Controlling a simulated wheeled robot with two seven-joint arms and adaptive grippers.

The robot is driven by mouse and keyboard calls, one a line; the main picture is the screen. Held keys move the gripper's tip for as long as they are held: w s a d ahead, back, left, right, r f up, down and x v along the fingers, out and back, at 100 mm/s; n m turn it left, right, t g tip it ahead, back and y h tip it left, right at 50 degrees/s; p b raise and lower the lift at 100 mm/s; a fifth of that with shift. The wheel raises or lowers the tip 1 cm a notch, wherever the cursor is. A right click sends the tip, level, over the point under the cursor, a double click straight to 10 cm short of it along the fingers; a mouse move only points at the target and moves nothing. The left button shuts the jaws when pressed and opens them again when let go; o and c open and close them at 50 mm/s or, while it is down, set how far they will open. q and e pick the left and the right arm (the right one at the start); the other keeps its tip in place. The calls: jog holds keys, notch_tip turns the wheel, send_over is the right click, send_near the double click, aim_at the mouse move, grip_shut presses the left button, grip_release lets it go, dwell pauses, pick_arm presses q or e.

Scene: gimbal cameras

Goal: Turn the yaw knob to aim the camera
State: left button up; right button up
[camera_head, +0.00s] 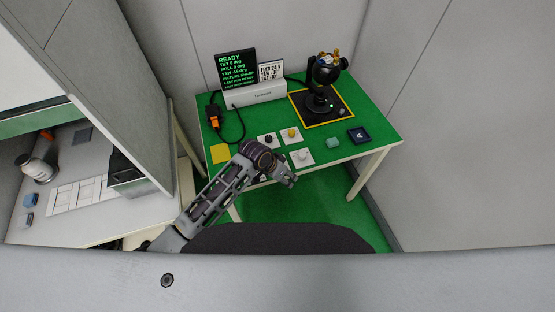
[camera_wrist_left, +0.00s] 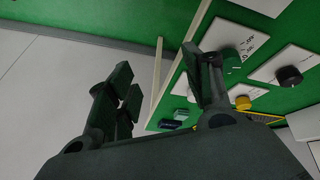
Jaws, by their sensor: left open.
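The gimbal camera (camera_head: 325,72) stands on a black, yellow-edged mat (camera_head: 340,118) at the table's back right. A screen (camera_head: 236,70) reads READY with tilt, roll and yaw lines; the yaw value is too small to be sure of. White plates carry a black knob (camera_head: 268,139), a yellow knob (camera_head: 291,133) and a pale knob (camera_head: 302,155). In the left wrist view a dark greenish knob (camera_wrist_left: 230,58) sits near the table edge, beside a finger. I cannot tell which is yaw. My left gripper (camera_head: 287,178) is open and empty by the front edge. My right gripper is out of view.
A sign (camera_head: 271,72) and white box (camera_head: 255,96) stand behind the knobs. An orange-black device (camera_head: 214,116) with a cable lies left. A yellow square (camera_head: 221,153), teal block (camera_head: 333,142) and dark blue block (camera_head: 358,135) lie near the front. Walls enclose the back and right.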

pick_arm(q)
jog(key=shift+w+d+r+m+g+y, duration=1)
jog(key=shift+w+d+r+m, duration=0.55)
jog(key=shift+w+r+m, duration=1.15)
jog(key=w+a+r+y, duration=0.2)
jog(key=w+a+r, duration=0.1)
jog(key=w+a, duration=0.1)
jog(key=shift+w+a+r+y, duration=0.25)
jog(key=shift+a+r+y, duration=0.05)
jog(key=shift+a, duration=0.5)
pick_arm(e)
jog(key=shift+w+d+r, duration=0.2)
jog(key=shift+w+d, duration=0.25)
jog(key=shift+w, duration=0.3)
pick_arm(q)
jog(key=shift+f, duration=0.1)
